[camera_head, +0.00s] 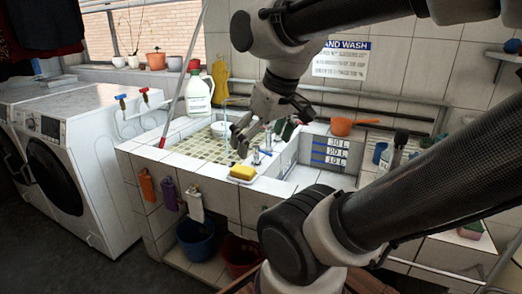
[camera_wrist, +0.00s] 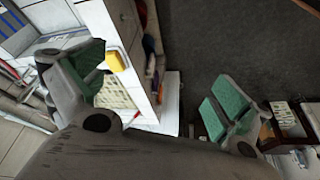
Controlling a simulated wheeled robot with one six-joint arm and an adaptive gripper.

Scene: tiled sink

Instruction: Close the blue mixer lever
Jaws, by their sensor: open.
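A small blue-and-metal fitting (camera_head: 257,157), which looks like the blue mixer lever, stands on the sink's tiled divider just right of my gripper's tip. It is too small to tell its lever position. My gripper (camera_head: 242,137) hangs over the tiled sink (camera_head: 188,148), close to the fitting and apparently apart from it. In the wrist view my gripper (camera_wrist: 160,95) is open and empty, its green-padded fingers wide apart. I cannot make out the lever there. A thin stream of water (camera_head: 224,109) seems to run into a white bowl (camera_head: 222,128) in the basin.
A yellow sponge (camera_head: 243,172) lies on the sink's front rim, and also shows in the wrist view (camera_wrist: 116,61). A white jug (camera_head: 198,95) stands behind left. An orange pan (camera_head: 341,126) rests behind right. A blue-handled valve (camera_head: 120,97) is above the washers.

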